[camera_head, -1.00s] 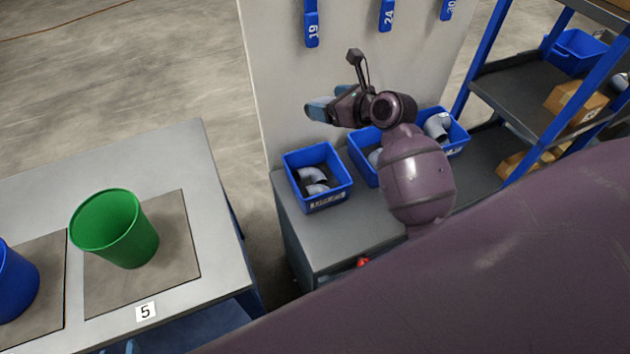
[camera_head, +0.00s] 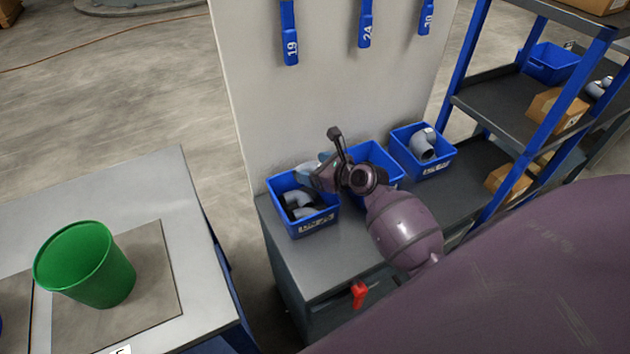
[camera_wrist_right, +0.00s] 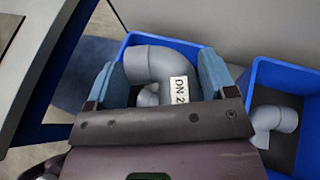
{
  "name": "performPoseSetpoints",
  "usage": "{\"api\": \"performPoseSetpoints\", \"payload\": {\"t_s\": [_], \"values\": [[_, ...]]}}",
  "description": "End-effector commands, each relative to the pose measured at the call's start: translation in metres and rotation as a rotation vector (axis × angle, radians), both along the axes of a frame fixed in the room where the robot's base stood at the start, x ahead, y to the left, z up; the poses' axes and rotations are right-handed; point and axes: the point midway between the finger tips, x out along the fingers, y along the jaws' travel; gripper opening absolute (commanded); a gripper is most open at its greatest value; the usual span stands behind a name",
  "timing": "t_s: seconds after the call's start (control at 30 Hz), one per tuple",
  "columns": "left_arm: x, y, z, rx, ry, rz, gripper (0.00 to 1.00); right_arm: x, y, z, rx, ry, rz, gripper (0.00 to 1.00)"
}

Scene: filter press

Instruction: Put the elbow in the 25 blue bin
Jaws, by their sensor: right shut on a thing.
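My right gripper (camera_head: 320,174) is low over the back right part of the left blue bin (camera_head: 318,224). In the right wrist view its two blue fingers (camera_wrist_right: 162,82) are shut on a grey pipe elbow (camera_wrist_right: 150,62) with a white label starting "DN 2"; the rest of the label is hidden. The held elbow is over the blue bin (camera_wrist_right: 186,46), with another grey elbow (camera_wrist_right: 148,97) partly showing below it. Grey elbows (camera_head: 300,203) lie in the left bin. The bin's front label is too small to read surely. My left gripper is not in view.
A middle blue bin (camera_head: 375,157) and a right blue bin (camera_head: 440,166) with a grey elbow (camera_head: 423,144) stand alongside on the grey bench (camera_head: 300,262). A wall panel (camera_head: 330,90) rises behind. A green bucket (camera_head: 85,265) stands on the left table.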

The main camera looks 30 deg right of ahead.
Motion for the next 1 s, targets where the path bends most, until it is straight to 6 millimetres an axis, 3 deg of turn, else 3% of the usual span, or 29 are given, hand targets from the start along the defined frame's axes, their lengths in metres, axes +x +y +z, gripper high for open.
{"api": "performPoseSetpoints", "payload": {"t_s": [0.33, 0.73, 0.77, 0.8, 0.9, 1.0], "values": [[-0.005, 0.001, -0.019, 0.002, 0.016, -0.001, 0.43, -0.001, -0.001, -0.041, -0.001, 0.004, 0.000, 0.53], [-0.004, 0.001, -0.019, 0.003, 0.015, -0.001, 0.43, 0.000, 0.000, -0.044, -0.001, 0.001, -0.001, 0.53], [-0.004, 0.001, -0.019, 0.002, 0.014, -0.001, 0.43, 0.000, 0.000, -0.044, -0.001, 0.001, -0.001, 0.82], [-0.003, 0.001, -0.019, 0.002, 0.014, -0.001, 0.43, 0.000, 0.000, -0.044, -0.001, 0.001, -0.001, 0.88], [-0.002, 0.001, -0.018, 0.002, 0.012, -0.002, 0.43, 0.000, 0.000, -0.044, -0.002, 0.001, -0.001, 1.00], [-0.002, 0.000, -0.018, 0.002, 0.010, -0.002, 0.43, 0.000, 0.000, -0.044, -0.001, 0.001, -0.001, 1.00]]}}
